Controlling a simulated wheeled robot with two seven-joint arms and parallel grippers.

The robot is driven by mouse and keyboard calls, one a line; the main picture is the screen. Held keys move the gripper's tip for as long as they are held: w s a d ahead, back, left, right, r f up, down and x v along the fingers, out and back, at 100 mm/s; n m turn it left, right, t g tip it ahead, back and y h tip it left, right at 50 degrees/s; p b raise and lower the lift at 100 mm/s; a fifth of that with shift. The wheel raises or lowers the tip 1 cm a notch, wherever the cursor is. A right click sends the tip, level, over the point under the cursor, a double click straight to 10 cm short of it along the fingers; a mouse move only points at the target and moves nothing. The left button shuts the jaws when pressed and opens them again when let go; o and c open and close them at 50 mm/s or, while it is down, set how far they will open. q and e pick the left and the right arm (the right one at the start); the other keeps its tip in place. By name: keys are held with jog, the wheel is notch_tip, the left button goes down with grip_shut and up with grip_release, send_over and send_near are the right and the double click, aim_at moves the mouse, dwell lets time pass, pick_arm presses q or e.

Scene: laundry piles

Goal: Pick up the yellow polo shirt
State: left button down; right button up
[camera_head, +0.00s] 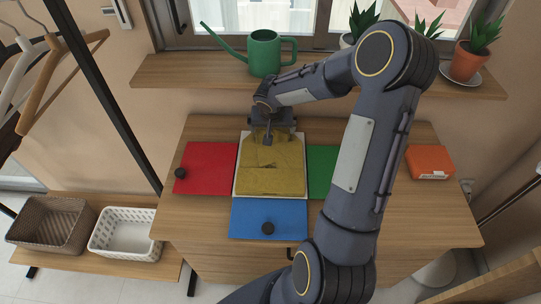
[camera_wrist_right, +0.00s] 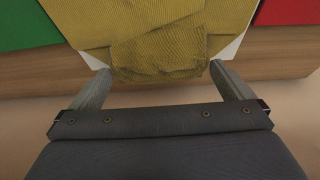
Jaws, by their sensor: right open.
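The yellow polo shirt (camera_head: 273,172) lies folded flat on a white board (camera_head: 238,178) in the middle of the wooden table. My right gripper (camera_head: 268,137) is over the shirt's far end. In the right wrist view, the shirt (camera_wrist_right: 160,48) fills the upper middle, and its narrower end reaches toward the gap between the fingers. The right gripper (camera_wrist_right: 162,80) is open with nothing between its fingertips except the shirt's edge just beyond or below; I cannot tell whether they touch it. My left gripper is not in view.
Red (camera_head: 206,167), blue (camera_head: 268,218) and green (camera_head: 321,170) panels surround the white board. An orange box (camera_head: 430,162) sits at the table's right. A green watering can (camera_head: 264,53) and potted plants stand on the shelf (camera_head: 180,74) behind. Baskets are at lower left.

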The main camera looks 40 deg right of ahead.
jog(key=shift+w+d+f, duration=0.15)
jog(key=shift+d+f, duration=0.05)
jog(key=shift+f, duration=0.35)
jog(key=c, duration=0.7)
jog(key=shift+r, duration=0.15)
